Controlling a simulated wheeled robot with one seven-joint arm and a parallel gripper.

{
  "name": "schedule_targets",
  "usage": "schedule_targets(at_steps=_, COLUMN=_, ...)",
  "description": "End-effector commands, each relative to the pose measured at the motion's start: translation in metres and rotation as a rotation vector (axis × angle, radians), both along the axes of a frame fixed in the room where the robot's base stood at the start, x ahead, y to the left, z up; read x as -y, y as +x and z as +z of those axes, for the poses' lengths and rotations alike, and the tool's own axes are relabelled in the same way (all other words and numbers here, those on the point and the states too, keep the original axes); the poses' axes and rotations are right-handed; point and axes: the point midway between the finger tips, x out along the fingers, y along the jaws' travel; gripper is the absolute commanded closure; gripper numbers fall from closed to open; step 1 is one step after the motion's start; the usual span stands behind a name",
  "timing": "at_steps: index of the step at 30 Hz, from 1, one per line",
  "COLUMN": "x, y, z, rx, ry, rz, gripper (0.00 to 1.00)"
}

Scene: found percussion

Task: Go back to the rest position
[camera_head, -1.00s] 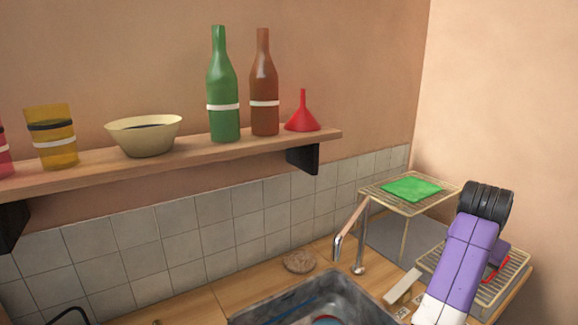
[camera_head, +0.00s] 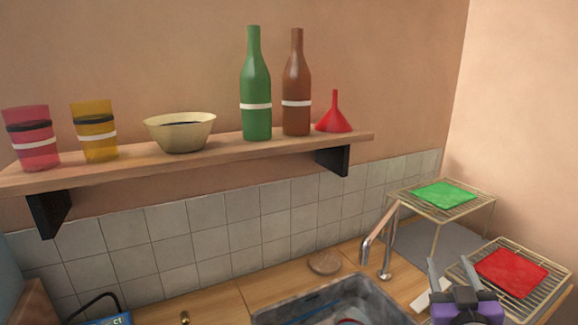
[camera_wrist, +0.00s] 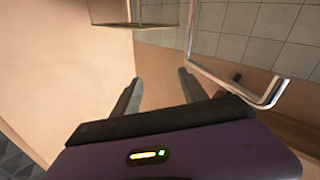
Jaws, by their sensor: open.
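My gripper (camera_head: 453,282) is at the lower right of the head view, in front of the lower wire rack (camera_head: 540,292). Its two grey fingers stand apart with nothing between them. In the wrist view my gripper (camera_wrist: 158,95) also shows spread, empty fingers, with plain wall between them. A red cloth (camera_head: 511,272) lies flat on the lower rack. A green cloth (camera_head: 445,195) lies on the raised wire rack (camera_head: 408,190) behind it.
The tap (camera_head: 376,240) and metal sink (camera_head: 275,318) are left of my gripper. A wooden shelf (camera_head: 225,148) above holds a green bottle (camera_head: 255,90), a brown bottle (camera_head: 296,80), a red funnel (camera_head: 335,117), a bowl (camera_head: 180,133) and two cups. A round brown disc (camera_head: 324,262) lies on the counter.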

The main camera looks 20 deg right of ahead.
Motion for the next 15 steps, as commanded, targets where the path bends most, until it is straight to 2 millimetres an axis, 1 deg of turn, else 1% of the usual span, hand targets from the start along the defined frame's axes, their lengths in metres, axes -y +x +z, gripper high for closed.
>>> schedule_targets(at_steps=1, x=-0.021, y=-0.008, z=-0.01, rx=-0.003, ry=-0.016, rz=0.051, gripper=0.49)
schedule_targets(at_steps=2, x=-0.033, y=-0.012, z=-0.014, rx=0.0, ry=-0.025, rz=0.081, gripper=0.49)
schedule_targets(at_steps=3, x=-0.05, y=-0.018, z=-0.019, rx=0.006, ry=-0.034, rz=0.121, gripper=0.49)
schedule_targets(at_steps=5, x=-0.074, y=-0.028, z=-0.026, rx=0.013, ry=-0.043, rz=0.178, gripper=0.49)
schedule_targets(at_steps=6, x=-0.089, y=-0.037, z=-0.031, rx=0.018, ry=-0.044, rz=0.215, gripper=0.49)
schedule_targets(at_steps=9, x=-0.126, y=-0.06, z=-0.041, rx=0.029, ry=-0.038, rz=0.3, gripper=0.49)
schedule_targets(at_steps=11, x=-0.147, y=-0.075, z=-0.047, rx=0.033, ry=-0.027, rz=0.346, gripper=0.49)
schedule_targets(at_steps=12, x=-0.16, y=-0.086, z=-0.051, rx=0.036, ry=-0.017, rz=0.376, gripper=0.49)
schedule_targets(at_steps=14, x=-0.178, y=-0.103, z=-0.055, rx=0.037, ry=0.002, rz=0.416, gripper=0.49)
schedule_targets(at_steps=15, x=-0.19, y=-0.114, z=-0.059, rx=0.037, ry=0.017, rz=0.442, gripper=0.49)
